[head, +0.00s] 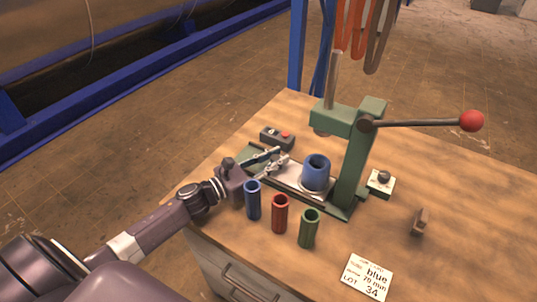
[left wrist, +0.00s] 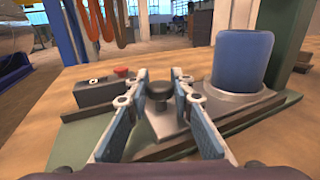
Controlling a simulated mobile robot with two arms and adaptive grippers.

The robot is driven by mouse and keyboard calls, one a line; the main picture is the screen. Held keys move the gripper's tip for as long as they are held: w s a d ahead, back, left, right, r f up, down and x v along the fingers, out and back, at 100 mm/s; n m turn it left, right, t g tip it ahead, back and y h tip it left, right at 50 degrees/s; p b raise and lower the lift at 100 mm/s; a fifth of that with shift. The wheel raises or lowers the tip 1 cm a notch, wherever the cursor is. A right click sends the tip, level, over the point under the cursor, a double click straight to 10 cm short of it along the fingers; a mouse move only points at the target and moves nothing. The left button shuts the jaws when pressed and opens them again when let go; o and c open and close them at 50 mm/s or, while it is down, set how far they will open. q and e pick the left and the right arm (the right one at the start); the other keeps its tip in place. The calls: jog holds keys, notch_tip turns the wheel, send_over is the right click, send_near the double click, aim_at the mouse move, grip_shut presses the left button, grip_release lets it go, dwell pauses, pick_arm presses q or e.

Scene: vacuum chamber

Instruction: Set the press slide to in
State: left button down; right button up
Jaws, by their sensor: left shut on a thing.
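The green press (head: 352,160) stands on the wooden table, with its lever out to the right. Its press slide (head: 285,176) is a light grey plate on a green base; it also shows in the left wrist view (left wrist: 160,127). A thick blue cylinder (head: 316,170) stands upright on the slide beside the press column and is large in the left wrist view (left wrist: 241,62). My left gripper (head: 276,161) is at the slide's left end. In the left wrist view, its fingers (left wrist: 158,90) are shut on the slide's dark knob (left wrist: 159,88). My right gripper is not in view.
Blue (head: 252,200), red (head: 280,214) and green (head: 309,229) tubes stand close in front of the slide. A control box (head: 277,139) with a red button is behind it. A label card (head: 367,277) and a small brown piece (head: 419,222) lie at the right.

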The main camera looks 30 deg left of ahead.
pick_arm(q)
jog(key=shift+s+d, duration=0.1)
jog(key=shift+d, duration=0.1)
jog(key=c, duration=1.7)
grip_release()
jog(key=shift+d, duration=0.15)
jog(key=shift+a, duration=0.2)
jog(key=v, duration=1.1)
jog(key=shift+s+a, duration=0.1)
jog(key=shift+s, duration=0.3)
